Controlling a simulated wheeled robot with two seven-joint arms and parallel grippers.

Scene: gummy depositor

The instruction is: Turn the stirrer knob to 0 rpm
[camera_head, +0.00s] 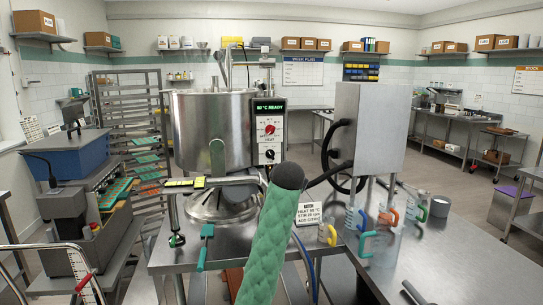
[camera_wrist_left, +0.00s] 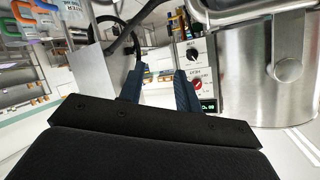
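The control panel (camera_head: 270,142) stands on the right side of the steel kettle (camera_head: 212,130). It has a lit green display (camera_head: 269,107), a red knob (camera_head: 270,129) and, below it, the black stirrer knob (camera_head: 270,154). The left wrist view is upside down and shows the stirrer knob (camera_wrist_left: 191,54) above the red knob (camera_wrist_left: 197,84); the knob's setting is too small to read. My left gripper (camera_wrist_left: 160,70) is open and empty, its fingers beside the panel and apart from the stirrer knob. In the head view, my green-sleeved arm hides the gripper. My right gripper is not in view.
A grey cabinet (camera_head: 369,130) with a black cable stands right of the panel. The steel bench (camera_head: 450,262) is mostly clear at right.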

